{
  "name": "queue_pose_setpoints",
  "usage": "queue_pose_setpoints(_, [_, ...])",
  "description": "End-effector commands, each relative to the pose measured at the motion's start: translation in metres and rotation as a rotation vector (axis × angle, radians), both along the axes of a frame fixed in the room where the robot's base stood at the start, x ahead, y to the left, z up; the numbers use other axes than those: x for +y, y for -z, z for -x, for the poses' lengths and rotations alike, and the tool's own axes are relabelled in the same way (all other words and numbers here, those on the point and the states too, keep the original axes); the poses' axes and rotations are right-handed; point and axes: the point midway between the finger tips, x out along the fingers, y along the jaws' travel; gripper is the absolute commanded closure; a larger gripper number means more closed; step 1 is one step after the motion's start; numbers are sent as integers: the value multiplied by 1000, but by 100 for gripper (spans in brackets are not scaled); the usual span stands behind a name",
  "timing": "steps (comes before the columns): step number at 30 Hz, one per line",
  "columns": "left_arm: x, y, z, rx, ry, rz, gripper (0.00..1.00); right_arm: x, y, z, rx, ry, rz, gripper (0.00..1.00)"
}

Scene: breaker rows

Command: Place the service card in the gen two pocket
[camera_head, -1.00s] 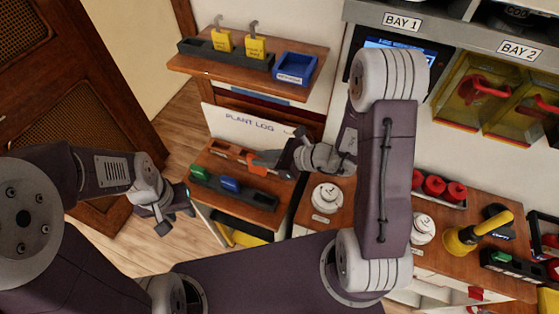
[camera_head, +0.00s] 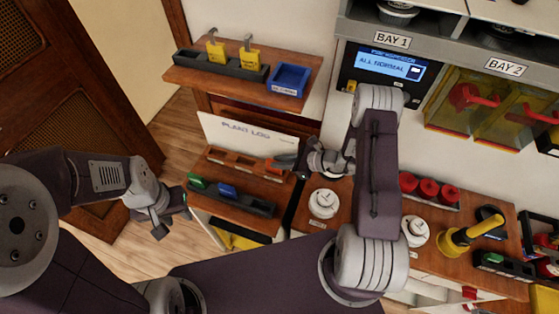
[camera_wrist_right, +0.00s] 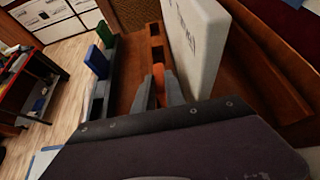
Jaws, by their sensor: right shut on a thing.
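My right gripper (camera_head: 287,163) is shut on a small orange card (camera_wrist_right: 158,82), presumably the service card; its label is not readable. The card also shows in the head view (camera_head: 276,164), at the right end of a brown wooden slotted rack (camera_head: 232,161). In the right wrist view the rack (camera_wrist_right: 155,42) runs away ahead of the card, with several slots. I cannot tell whether the card is inside a slot or above it, nor which pocket is gen two. My left gripper (camera_head: 171,218) looks open and empty, left of the desk.
A black rack (camera_head: 258,208) with a green card (camera_head: 198,181) and a blue card (camera_head: 228,190) stands in front. A white plant log board (camera_head: 250,134) stands close behind the wooden rack. A shelf above holds yellow tags (camera_head: 249,60) and a blue tray (camera_head: 289,80). Floor at left is clear.

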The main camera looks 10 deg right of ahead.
Motion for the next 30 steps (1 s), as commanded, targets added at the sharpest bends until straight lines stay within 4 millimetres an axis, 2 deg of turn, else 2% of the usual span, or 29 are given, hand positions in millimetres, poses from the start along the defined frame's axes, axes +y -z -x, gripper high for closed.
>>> queue_pose_setpoints(9, [0, 6, 0, 0, 0, 0, 64, 0, 5, 0, -1, 0, 0, 100])
queue_pose_setpoints(10, [0, 5, 0, 0, 0, 0, 64, 0, 4, 0, -1, 0, 0, 80])
queue_pose_setpoints(11, [0, 4, 0, 0, 0, 0, 64, 0, 3, 0, -1, 0, 0, 76])
queue_pose_setpoints(22, [0, -2, 0, 0, 0, 0, 64, 0, -3, 0, -1, 0, 0, 76])
queue_pose_setpoints(25, [0, 3, 0, 0, 0, 0, 64, -10, -5, 5, -2, 4, 0, 76])
queue_pose_setpoints(30, [0, 9, 0, 0, 0, 0, 64, -35, -21, 21, -3, 5, 1, 76])
